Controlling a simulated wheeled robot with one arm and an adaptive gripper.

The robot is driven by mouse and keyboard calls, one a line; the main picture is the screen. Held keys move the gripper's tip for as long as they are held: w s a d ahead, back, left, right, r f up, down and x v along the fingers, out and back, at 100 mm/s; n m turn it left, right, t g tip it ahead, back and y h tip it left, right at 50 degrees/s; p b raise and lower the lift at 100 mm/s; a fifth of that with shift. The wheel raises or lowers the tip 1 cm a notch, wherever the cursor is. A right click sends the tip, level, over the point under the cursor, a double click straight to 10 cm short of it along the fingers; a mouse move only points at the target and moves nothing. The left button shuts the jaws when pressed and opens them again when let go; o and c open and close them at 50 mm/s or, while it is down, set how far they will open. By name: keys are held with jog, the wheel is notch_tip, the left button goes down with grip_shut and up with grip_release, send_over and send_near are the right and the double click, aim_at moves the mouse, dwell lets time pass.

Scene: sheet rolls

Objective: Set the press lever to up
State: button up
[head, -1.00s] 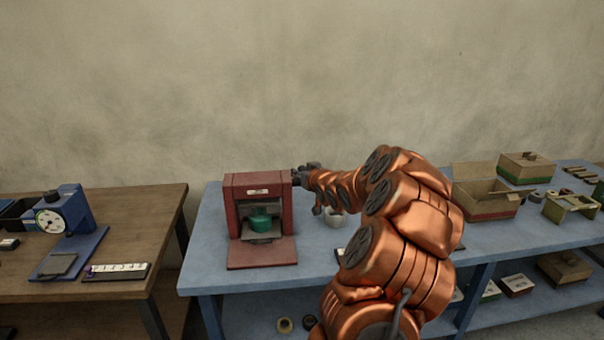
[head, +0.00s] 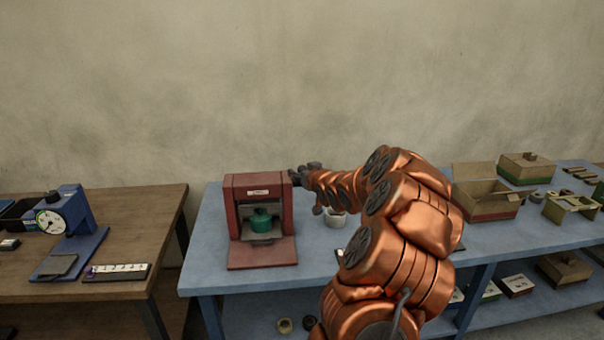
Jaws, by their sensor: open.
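The red press (head: 246,180) stands on the blue table, its open front facing me. A green roll-like piece (head: 262,224) is inside its opening. My gripper (head: 298,174) is open at the press's upper right side. It is small and dark here, and I cannot tell whether it touches the press. I cannot make out the press lever; the gripper or the press's side may hide it.
A white cup-like roll (head: 336,219) is just right of the press, below my wrist. Open and closed cardboard boxes (head: 487,205) stand to the right on the blue table (head: 215,273). A blue dial device (head: 75,225) stands on the wooden table at left.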

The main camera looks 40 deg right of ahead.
jog(key=shift+s, duration=0.1)
jog(key=v, duration=1.2)
dwell(0.4)
jog(key=s+a+f+n+g+y, duration=0.1)
jog(key=s+a+f+g+y, duration=0.2)
jog(key=a, duration=0.9)
jog(key=s+a+f+n+g+y, duration=0.15)
jog(key=a+f+g, duration=0.25)
jog(key=a, duration=0.7)
jog(key=s+a+f+n+g, duration=0.1)
jog(key=s+a+g, duration=0.4)
jog(key=s+a, duration=0.7)
jog(key=shift+s+f, duration=0.25)
jog(key=shift+s, duration=0.05)
jog(key=s+a+g, duration=0.1)
jog(key=s+a, duration=0.1)
jog(key=s, duration=0.2)
jog(key=s+a+g, duration=0.1)
jog(key=s+a, duration=0.1)
jog(key=s, duration=0.3)
jog(key=s+a+n+g+y, duration=0.1)
jog(key=s+a, duration=0.2)
jog(key=s, duration=0.1)
jog(key=shift+s+r+g, duration=0.25)
jog(key=shift+s+g, duration=0.1)
jog(key=shift+g, duration=0.05)
jog(key=shift+c, duration=0.3)
